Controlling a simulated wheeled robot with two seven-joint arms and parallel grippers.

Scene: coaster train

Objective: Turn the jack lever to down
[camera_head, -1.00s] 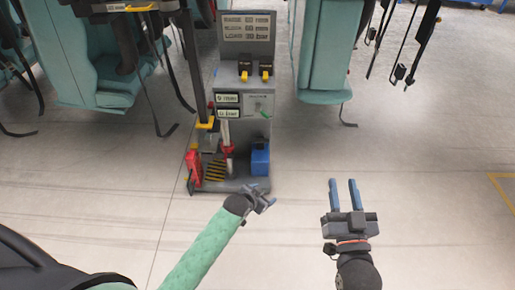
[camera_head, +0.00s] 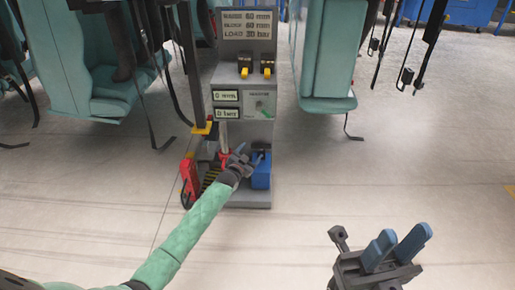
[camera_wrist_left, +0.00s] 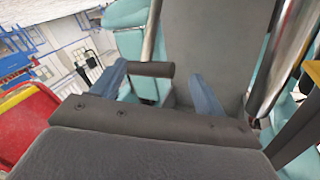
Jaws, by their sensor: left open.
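The grey jack cart (camera_head: 243,80) stands ahead, with a readout panel and a low base. A silver rod (camera_head: 222,132) rises over a red part (camera_head: 224,155) on the base; I cannot tell for sure which part is the jack lever. My left gripper (camera_head: 247,157) is over the base, in front of the red part and beside a blue box (camera_head: 262,172). In the left wrist view its blue fingers are apart, and a dark bar (camera_wrist_left: 150,69), possibly the lever's grip, shows across the space between them. Contact is not clear. My right gripper (camera_head: 403,238) is open and empty, low at right.
A red object (camera_head: 189,180) stands at the base's left edge. The floor (camera_head: 400,165) at right is clear.

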